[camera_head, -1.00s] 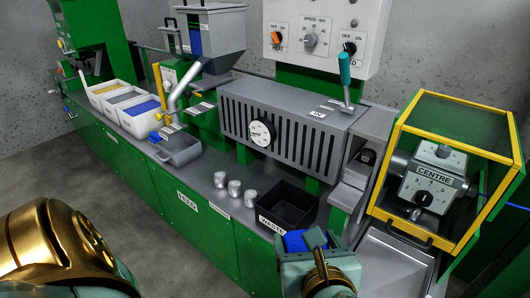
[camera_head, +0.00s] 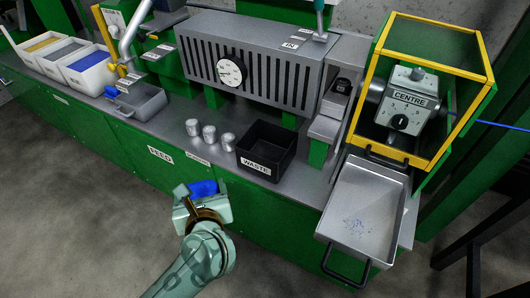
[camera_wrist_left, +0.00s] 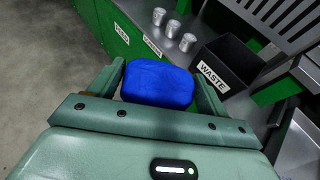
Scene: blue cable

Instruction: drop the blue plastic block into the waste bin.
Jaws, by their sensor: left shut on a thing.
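The blue plastic block (camera_head: 203,188) is held by my left gripper (camera_head: 204,194), in front of the bench and to the left of the waste bin in the head view. In the left wrist view the block (camera_wrist_left: 158,83) sits between the two fingers of the left gripper (camera_wrist_left: 160,88). The waste bin (camera_head: 266,150) is a black open box labelled WASTE, standing on the bench; it also shows at the upper right of the left wrist view (camera_wrist_left: 226,62). The gripper and block are apart from the bin. My right gripper is not in view.
Several small metal cups (camera_head: 209,133) stand on the bench left of the bin. A metal tray (camera_head: 362,215) with blue specks lies at the right, below a yellow-framed guard (camera_head: 433,88). A grey slotted housing (camera_head: 250,60) rises behind the bin.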

